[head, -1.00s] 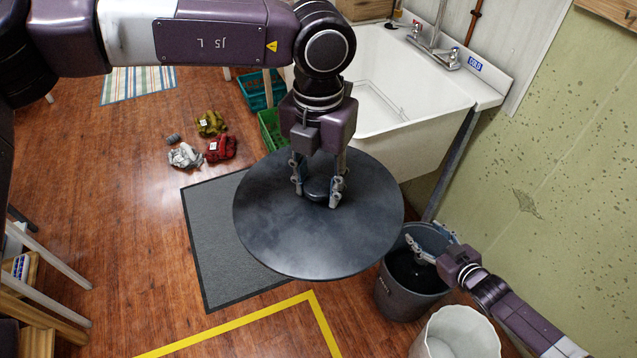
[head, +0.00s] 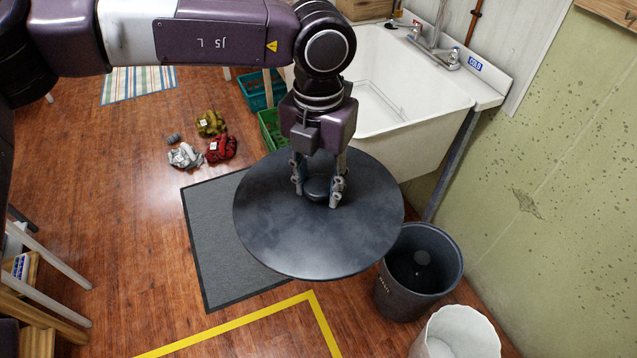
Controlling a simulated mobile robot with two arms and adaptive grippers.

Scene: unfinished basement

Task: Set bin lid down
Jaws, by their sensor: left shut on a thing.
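The bin lid (head: 290,240) is a dark grey round disc with a knob in its middle. My left gripper (head: 318,193) comes down from above and is shut on the lid's knob. The lid is held roughly level, and it hides part of the grey mat and floor beneath. My right gripper is out of the picture.
A grey mat (head: 220,240) with a dark border lies partly under the lid. Yellow tape (head: 240,321) marks the floor in front. A white bin (head: 457,335) stands near the grey bin. A white sink (head: 420,130), green crates (head: 270,128) and crumpled cloths (head: 212,124) are behind.

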